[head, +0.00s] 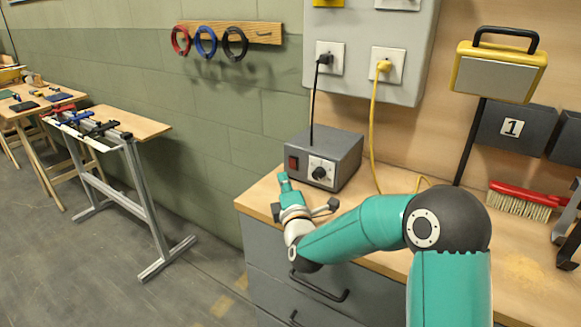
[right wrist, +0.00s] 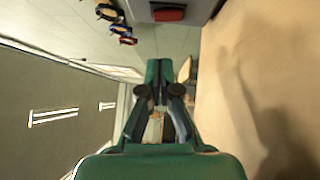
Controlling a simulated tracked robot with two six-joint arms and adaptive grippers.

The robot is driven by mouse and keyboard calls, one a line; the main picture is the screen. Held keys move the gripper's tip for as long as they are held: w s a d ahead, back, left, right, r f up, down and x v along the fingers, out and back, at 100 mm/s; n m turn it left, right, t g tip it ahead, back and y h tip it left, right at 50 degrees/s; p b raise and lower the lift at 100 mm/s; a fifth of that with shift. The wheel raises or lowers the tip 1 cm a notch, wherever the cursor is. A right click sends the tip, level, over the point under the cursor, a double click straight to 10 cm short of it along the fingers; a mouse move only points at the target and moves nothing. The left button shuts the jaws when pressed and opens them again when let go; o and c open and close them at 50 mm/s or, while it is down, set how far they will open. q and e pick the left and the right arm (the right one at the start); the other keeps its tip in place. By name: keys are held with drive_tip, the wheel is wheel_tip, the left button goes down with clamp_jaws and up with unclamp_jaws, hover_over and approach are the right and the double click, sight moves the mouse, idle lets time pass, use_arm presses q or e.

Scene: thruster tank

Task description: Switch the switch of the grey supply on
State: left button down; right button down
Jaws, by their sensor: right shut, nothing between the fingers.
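The grey supply (head: 345,158) is a box on the bench top against the wall, with a black cable going up to a socket. Its front has a red rocker switch (head: 293,162) at the left and a black knob on a white dial (head: 320,172). Whether the switch is on or off is too small to tell. My right gripper (head: 284,181) is shut and empty, its tip low in front of the switch, apart from it. In the right wrist view the shut fingers (right wrist: 159,75) point toward the red switch (right wrist: 169,15) at the top edge. My left gripper is not in view.
A yellow cable (head: 373,130) hangs from a socket down to the bench right of the supply. A red brush (head: 525,197) lies farther right, below a yellow lamp (head: 500,72). The bench's left edge (head: 243,205) is close to my gripper.

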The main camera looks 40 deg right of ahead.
sight(292, 164)
drive_tip(key=w+d, duration=0.2)
drive_tip(key=d, duration=0.1)
drive_tip(key=shift+w+r, duration=0.3)
drive_tip(key=shift+w, duration=0.05)
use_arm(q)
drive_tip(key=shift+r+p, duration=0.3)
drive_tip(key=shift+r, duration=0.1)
use_arm(e)
drive_tip(key=shift+w+d, duration=0.25)
drive_tip(key=shift+d, duration=0.4)
